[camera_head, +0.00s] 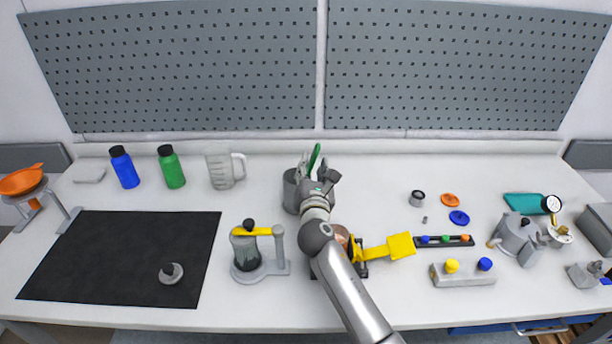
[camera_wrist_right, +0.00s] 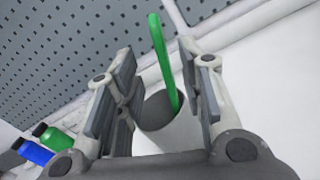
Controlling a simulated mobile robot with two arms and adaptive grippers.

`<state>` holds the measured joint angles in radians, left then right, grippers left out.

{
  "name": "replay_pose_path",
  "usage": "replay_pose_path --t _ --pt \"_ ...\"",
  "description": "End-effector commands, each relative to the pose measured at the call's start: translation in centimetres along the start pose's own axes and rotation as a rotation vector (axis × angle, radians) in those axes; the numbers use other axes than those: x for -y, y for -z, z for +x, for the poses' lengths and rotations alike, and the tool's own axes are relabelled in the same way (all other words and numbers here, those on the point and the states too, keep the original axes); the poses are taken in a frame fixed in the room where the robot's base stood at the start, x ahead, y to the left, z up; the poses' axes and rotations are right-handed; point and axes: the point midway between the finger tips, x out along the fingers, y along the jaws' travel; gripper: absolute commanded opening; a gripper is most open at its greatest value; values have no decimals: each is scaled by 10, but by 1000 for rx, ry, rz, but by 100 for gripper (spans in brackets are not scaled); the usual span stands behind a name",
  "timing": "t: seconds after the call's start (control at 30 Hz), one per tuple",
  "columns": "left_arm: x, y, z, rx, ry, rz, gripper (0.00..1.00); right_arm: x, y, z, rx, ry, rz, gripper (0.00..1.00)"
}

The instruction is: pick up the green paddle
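The green paddle (camera_head: 314,158) stands in a grey round holder (camera_head: 290,190) at the back middle of the table. Its upper end sticks up above the holder's rim. In the right wrist view, the green paddle (camera_wrist_right: 165,62) leans in the grey holder (camera_wrist_right: 168,128), its lower end hidden inside. My right gripper (camera_head: 318,180) is over the holder, and my arm covers part of it in the head view. In the right wrist view, the right gripper (camera_wrist_right: 163,80) is open, with the paddle between its fingers, apparently nearer the right one. My left gripper is not in view.
A measuring jug (camera_head: 221,170), green bottle (camera_head: 171,167) and blue bottle (camera_head: 124,168) stand left of the holder. A grey stand with a yellow arm (camera_head: 258,251) is in front. A yellow part (camera_head: 400,246) lies right of my arm.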

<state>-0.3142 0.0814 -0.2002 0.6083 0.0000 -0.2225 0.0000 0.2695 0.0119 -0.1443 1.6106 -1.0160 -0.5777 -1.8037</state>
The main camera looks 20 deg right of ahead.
Motion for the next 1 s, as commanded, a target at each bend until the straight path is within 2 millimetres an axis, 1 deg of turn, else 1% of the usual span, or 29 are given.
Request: replay_pose_path --t 0.2,0.33,0.47,0.67,0.93,0.97,1.0 --pt "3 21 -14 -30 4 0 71 3 -12 30 0 2 2 36" --pt "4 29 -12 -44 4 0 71 4 -9 44 0 1 1 36" --pt "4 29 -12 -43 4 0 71 4 -8 49 0 2 2 36" --pt "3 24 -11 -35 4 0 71 4 -8 49 0 1 2 36" --pt "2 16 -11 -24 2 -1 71 4 -8 49 0 1 2 2" --pt "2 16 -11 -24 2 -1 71 4 -8 49 0 1 2 0" --pt "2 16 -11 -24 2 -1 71 4 -8 49 0 1 2 0"
